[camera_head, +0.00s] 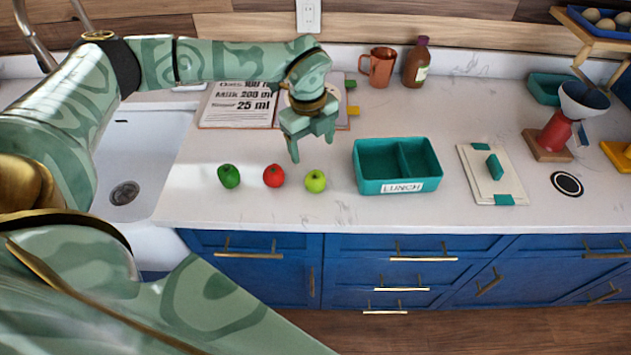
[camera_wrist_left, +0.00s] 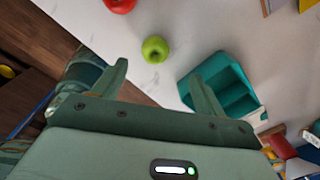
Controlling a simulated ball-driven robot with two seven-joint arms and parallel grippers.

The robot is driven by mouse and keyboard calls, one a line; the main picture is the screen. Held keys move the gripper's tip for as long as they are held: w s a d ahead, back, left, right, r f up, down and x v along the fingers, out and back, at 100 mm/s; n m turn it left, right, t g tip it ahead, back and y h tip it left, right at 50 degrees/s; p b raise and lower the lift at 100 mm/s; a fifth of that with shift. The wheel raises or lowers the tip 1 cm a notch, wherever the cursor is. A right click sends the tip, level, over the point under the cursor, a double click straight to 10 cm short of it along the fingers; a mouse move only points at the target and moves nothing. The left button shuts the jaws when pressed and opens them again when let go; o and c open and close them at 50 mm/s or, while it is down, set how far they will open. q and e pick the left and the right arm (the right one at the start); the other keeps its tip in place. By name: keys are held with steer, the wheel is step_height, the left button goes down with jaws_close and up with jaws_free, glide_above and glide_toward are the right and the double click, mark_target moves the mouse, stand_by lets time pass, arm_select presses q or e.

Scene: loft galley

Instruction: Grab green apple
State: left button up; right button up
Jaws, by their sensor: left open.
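The green apple (camera_head: 316,181) stands on the white counter, to the right of a red apple (camera_head: 273,176) and left of the lunch box. My left gripper (camera_head: 311,148) is open and empty above the counter, a little behind and above the green apple. In the left wrist view the green apple (camera_wrist_left: 155,49) lies just beyond the gap between the two open fingers (camera_wrist_left: 158,76), clear of both. The red apple (camera_wrist_left: 120,4) is partly cut off at the top of that view. My right gripper does not show.
A dark green round fruit (camera_head: 229,176) sits left of the red apple. A teal lunch box (camera_head: 403,188) with two compartments stands to the right, empty. An open recipe book (camera_head: 208,118) lies behind. The sink (camera_head: 140,160) is at left; the counter's front edge is close.

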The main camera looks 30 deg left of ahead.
mark_target(314, 175)
arm_select(q)
step_height(314, 175, down, 6)
steer(key=shift+w+d+r, duration=0.1)
steer(key=shift+w+r, duration=0.05)
steer(key=shift+r, duration=0.1)
steer(key=f, duration=0.3)
steer(key=f+b, duration=0.1)
steer(key=shift+s+d+f, duration=0.15)
steer(key=shift+s+f, duration=0.2)
steer(key=shift+w+f, duration=0.1)
steer(key=shift+f, duration=0.25)
steer(key=shift+r, duration=0.1)
steer(key=c, duration=1.1)
